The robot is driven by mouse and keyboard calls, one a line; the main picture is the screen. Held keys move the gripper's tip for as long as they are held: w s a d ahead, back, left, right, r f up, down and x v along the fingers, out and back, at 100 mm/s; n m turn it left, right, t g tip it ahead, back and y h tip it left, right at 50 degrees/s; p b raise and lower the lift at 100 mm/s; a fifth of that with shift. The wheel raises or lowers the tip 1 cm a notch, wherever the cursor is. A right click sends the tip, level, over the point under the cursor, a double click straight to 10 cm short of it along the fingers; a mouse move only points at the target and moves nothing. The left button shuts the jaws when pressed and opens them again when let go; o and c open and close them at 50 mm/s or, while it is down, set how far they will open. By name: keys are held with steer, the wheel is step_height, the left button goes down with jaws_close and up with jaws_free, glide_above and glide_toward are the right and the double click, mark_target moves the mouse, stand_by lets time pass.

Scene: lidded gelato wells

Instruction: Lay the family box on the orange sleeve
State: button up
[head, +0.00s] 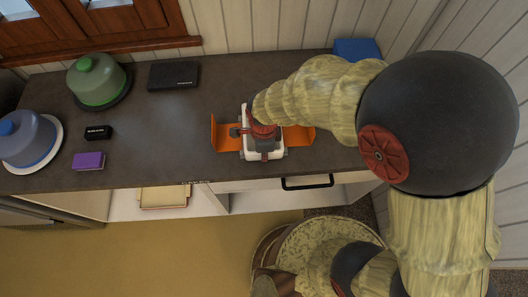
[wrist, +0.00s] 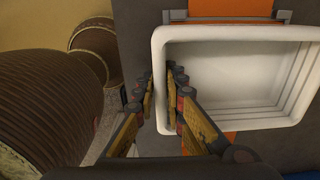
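The family box (head: 251,152) is a white open-topped tub, empty inside; it fills the right of the wrist view (wrist: 240,122). The orange sleeve (head: 225,134) lies on the dark counter with raised ends to the left and right of the box, and part of it shows past the box's edge in the wrist view (wrist: 232,8). The box is over the sleeve's middle; I cannot tell whether it touches it. My gripper (wrist: 159,82) is shut on the box's side wall, one finger inside and one outside. My wrist hides part of the box in the head view.
A green dome lid (head: 97,82) and a blue dome lid (head: 27,140) stand at the left. A black flat box (head: 173,76), a small black block (head: 98,132) and a purple block (head: 89,161) lie nearby. A blue box (head: 357,49) is at the back right. The counter's front edge is close.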

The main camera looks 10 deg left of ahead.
steer(key=o, duration=0.4)
steer(key=shift+o, duration=0.2)
step_height(320, 180, up, 12)
stand_by(0.5)
stand_by(0.5)
